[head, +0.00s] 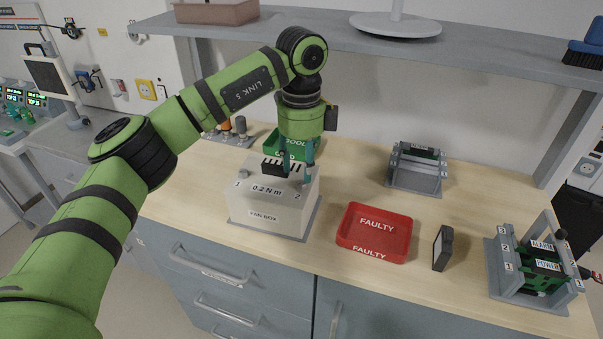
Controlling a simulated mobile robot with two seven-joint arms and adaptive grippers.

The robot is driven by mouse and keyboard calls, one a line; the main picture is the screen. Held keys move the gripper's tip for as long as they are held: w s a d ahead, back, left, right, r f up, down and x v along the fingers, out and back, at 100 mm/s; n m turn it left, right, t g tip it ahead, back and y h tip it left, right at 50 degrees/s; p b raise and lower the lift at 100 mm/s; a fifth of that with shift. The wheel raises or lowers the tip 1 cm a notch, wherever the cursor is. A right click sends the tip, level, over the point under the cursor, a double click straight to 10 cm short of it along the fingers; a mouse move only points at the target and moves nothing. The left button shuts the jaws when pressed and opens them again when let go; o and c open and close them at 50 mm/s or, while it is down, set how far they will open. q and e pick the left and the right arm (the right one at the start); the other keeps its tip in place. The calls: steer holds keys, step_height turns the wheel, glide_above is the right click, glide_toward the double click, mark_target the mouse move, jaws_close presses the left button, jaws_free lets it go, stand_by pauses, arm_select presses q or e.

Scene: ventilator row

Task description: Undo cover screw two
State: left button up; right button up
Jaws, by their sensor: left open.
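The white fan box (268,214) stands on a grey base plate on the bench. Its front reads "FAN BOX", and its sloped top reads "0.2 N m" with the numbers 1 and 2. A small grey knob-like screw (244,174) shows near number 1. The screw by number 2 is hard to make out; my left gripper's fingers are right above that corner. My left gripper (297,178) points down, its teal fingers apart, over the right part of the box top. I cannot tell whether a fingertip touches the box or a screw. My right gripper is out of view.
A green bin (290,143) stands behind the box. A red "FAULTY" tray (374,233) and a small black block (442,248) lie to the right. A grey rack (417,168) stands behind them, and a module holder (541,262) at far right. A shelf (350,38) hangs above.

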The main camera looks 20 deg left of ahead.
mark_target(301, 183)
arm_select(q)
step_height(301, 183, up, 8)
steer(key=shift+r, duration=0.25)
stand_by(0.4)
